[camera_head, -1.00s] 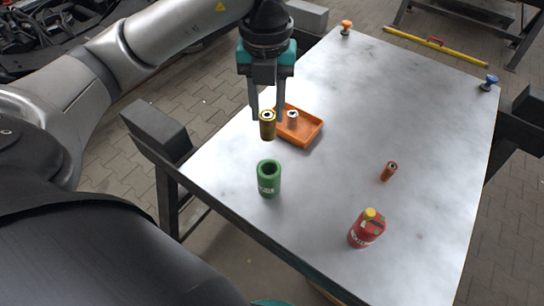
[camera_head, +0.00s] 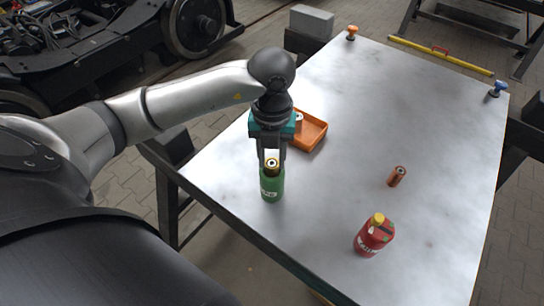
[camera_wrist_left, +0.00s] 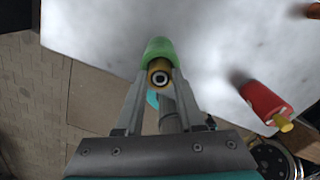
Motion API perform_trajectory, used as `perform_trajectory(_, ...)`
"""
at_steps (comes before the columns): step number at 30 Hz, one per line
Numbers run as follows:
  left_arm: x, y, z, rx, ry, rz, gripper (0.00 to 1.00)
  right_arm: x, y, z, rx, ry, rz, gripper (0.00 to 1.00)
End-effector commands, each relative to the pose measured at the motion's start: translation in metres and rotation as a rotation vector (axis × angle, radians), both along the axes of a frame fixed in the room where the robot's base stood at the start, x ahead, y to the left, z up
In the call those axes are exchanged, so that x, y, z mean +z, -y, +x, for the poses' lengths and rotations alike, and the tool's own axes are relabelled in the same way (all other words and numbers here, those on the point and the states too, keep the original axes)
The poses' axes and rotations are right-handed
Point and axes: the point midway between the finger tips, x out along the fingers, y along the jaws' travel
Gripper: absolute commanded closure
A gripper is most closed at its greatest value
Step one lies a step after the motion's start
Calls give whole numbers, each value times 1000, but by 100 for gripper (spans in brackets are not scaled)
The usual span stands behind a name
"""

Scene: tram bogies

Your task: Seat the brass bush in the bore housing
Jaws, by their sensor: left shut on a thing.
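The brass bush (camera_head: 271,164) is held between the fingers of my left gripper (camera_head: 271,160), which is shut on it. The green bore housing (camera_head: 272,186) stands upright on the table directly below. The bush is at the top of the housing, and its upper end shows above the rim. How far it sits inside the bore is hidden by the fingers. In the left wrist view the bush (camera_wrist_left: 159,77) shows its dark hole between the fingers, with the green housing (camera_wrist_left: 160,48) just beyond it. My right gripper is not in view.
An orange tray (camera_head: 312,131) lies behind the gripper, with a part partly hidden by it. A copper-coloured cylinder (camera_head: 396,176) and a red bottle with a yellow cap (camera_head: 374,238) stand to the right. The table (camera_head: 430,110) is clear at the back right.

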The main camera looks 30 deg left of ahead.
Motion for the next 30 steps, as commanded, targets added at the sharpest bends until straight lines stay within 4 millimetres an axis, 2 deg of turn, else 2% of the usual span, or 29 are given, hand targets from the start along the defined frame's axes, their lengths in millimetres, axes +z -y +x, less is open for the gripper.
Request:
perform_trajectory(8, -3, 0, 0, 0, 0, -1, 100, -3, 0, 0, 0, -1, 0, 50)
perform_trajectory(9, -3, 0, 0, 0, 0, -1, 60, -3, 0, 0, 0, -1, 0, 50)
perform_trajectory(16, -2, 0, 0, 0, 0, -1, 34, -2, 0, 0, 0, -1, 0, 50)
perform_trajectory(26, 1, 0, 0, 0, 0, -1, 33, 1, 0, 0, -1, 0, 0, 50)
perform_trajectory(30, 20, 0, 1, 0, 5, -2, 33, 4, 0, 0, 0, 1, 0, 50)
